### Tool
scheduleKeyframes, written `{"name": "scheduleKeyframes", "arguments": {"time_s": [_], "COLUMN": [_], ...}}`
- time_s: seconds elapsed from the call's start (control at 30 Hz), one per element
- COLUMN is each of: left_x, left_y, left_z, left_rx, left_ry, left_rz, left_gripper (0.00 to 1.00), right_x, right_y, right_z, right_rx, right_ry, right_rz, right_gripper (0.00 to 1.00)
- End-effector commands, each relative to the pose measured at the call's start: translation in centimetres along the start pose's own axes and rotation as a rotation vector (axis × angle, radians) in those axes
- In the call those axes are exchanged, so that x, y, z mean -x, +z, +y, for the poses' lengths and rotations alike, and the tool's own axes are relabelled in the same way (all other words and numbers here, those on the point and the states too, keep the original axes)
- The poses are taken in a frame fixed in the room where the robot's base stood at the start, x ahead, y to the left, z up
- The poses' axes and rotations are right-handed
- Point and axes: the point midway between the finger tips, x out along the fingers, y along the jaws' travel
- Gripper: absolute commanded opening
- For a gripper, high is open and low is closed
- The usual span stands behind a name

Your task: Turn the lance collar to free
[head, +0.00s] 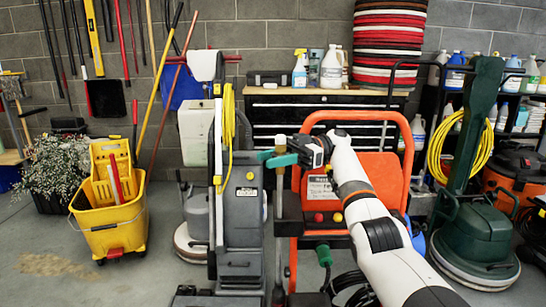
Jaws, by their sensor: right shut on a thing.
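The lance (279,215) stands upright beside the orange pressure washer (385,172), left of its front panel. The lance collar (280,160), near the top of the lance, shows as a teal piece with short arms to each side; a small tan and grey tip sits above it. My right gripper (292,153) reaches in from the lower right and is shut on the collar. Its black fingers partly hide the collar, so the collar's exact setting cannot be read. My left gripper is not in view.
A grey floor machine (240,215) stands close to the left of the lance. A yellow mop bucket (112,222) is further left. A green floor polisher (472,240) stands right of my arm. A black tool chest (300,110) is behind. Open floor lies at the lower left.

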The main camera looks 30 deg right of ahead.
Motion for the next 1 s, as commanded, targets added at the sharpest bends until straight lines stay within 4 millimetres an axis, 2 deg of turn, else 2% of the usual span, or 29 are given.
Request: {"name": "scheduleKeyframes", "arguments": {"time_s": [0.3, 0.33, 0.43, 0.77, 0.9, 1.0], "left_x": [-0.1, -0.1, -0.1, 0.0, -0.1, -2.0], "left_y": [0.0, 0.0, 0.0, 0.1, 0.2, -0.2], "left_z": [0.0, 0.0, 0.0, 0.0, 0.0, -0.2], "left_rx": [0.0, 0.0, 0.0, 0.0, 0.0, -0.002], "left_ry": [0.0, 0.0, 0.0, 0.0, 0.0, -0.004], "left_rz": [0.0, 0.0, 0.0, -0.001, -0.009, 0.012], "left_gripper": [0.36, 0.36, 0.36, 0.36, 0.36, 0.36], "right_x": [0.0, 0.0, 0.0, 0.0, 0.0, 0.0], "right_y": [-0.1, -0.1, -0.1, 0.3, 2.1, 4.1], "right_z": [0.0, 0.0, 0.0, 0.0, 0.0, 0.0], "right_rx": [-0.003, -0.003, -0.002, 0.0, 0.004, 0.005], "right_ry": [0.003, 0.003, 0.003, 0.002, 0.003, 0.002], "right_rz": [0.0, 0.0, 0.0, -0.001, -0.002, -0.002], "right_gripper": [0.15, 0.42, 0.59, 0.59, 0.59, 0.59]}}
